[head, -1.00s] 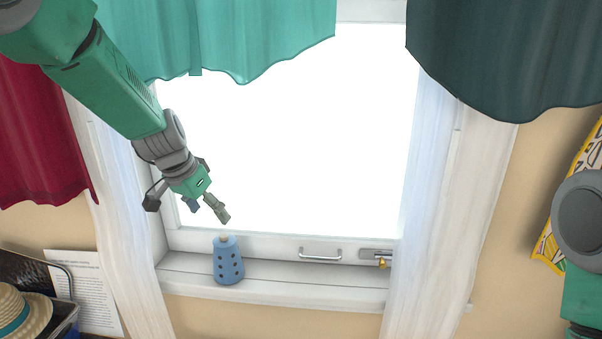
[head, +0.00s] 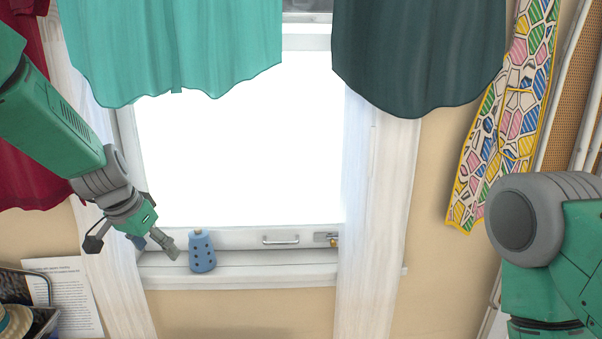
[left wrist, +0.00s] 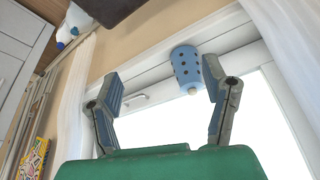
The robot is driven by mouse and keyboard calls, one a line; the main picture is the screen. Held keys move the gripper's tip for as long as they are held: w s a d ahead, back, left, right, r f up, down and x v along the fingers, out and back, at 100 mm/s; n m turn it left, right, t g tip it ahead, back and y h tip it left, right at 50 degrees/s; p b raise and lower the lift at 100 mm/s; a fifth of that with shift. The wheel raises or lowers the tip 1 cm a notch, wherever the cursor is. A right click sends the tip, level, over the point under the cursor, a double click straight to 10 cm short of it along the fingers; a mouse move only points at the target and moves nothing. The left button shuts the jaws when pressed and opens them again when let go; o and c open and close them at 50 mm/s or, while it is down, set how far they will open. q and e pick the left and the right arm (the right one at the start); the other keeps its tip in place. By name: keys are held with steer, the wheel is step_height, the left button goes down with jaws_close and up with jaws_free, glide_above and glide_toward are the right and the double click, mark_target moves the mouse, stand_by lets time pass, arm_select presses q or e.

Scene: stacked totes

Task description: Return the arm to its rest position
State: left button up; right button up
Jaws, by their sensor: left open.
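My left arm comes in from the left in the head view. Its gripper (head: 156,246) is open and empty, in front of the left side of the window. A blue holed, bottle-like object (head: 202,252) stands upright on the window sill, just right of the gripper's fingertips and apparently apart from them. In the left wrist view my gripper's fingers (left wrist: 160,95) are spread wide, and the blue object (left wrist: 187,70) shows beyond them, near one fingertip. My right arm shows at the right edge of the head view; its gripper is out of view.
The window sill (head: 260,275) is clear right of the blue object. Green curtains (head: 175,45) hang above, and a red cloth hangs at the left. A patterned cloth (head: 510,110) hangs at the right. A paper (head: 65,290) and a straw hat (head: 14,322) are at lower left.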

arm_select(q)
steer(key=s+a+f+n+g+y, duration=0.1)
steer(key=s+f, duration=0.6)
steer(key=f, duration=0.3)
steer(key=s+a+f+n+g+y, duration=0.1)
steer(key=s+f, duration=0.6)
steer(key=f, duration=0.4)
steer(key=s+d+f, duration=0.1)
steer(key=s+f, duration=0.1)
steer(key=s, duration=0.6)
steer(key=s+d+f+g, duration=0.1)
steer(key=s+f, duration=0.2)
steer(key=s, duration=0.6)
steer(key=s+d+f+n+p, duration=0.1)
steer(key=s+d+f, duration=0.1)
steer(key=s, duration=0.6)
steer(key=shift+s+f+g+h, duration=0.25)
steer(key=shift+f+g+h, duration=0.05)
steer(key=shift+f+h, duration=0.1)
arm_select(e)
steer(key=shift+w+r, duration=0.3)
steer(key=shift+r, duration=0.15)
arm_select(q)
steer(key=shift+w, duration=0.15)
